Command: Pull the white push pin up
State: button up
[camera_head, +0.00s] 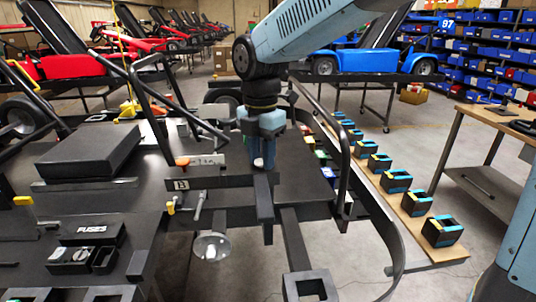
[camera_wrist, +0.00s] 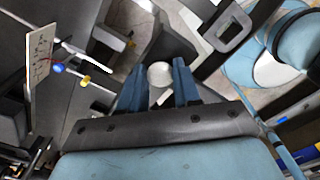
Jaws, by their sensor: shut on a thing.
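The white push pin (camera_wrist: 160,75) shows as a round pale knob between the two blue fingers of my gripper (camera_wrist: 160,82) in the wrist view. In the head view my gripper (camera_head: 262,140) points down over the black frame, with the white pin tip (camera_head: 258,162) just below its fingers. The fingers are shut on the pin. Its lower part is hidden, so I cannot tell how far it sits in the frame.
A black curved tube (camera_head: 345,150) rises close to the right of my gripper. A plate marked B (camera_head: 181,184), an orange-ended lever (camera_head: 183,161) and a round lamp (camera_head: 212,246) are to the left. A box marked FUSES (camera_head: 92,231) stands at the lower left.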

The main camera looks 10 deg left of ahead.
jog(key=shift+a+r, duration=0.1)
jog(key=shift+r, duration=0.5)
jog(key=o, duration=1.1)
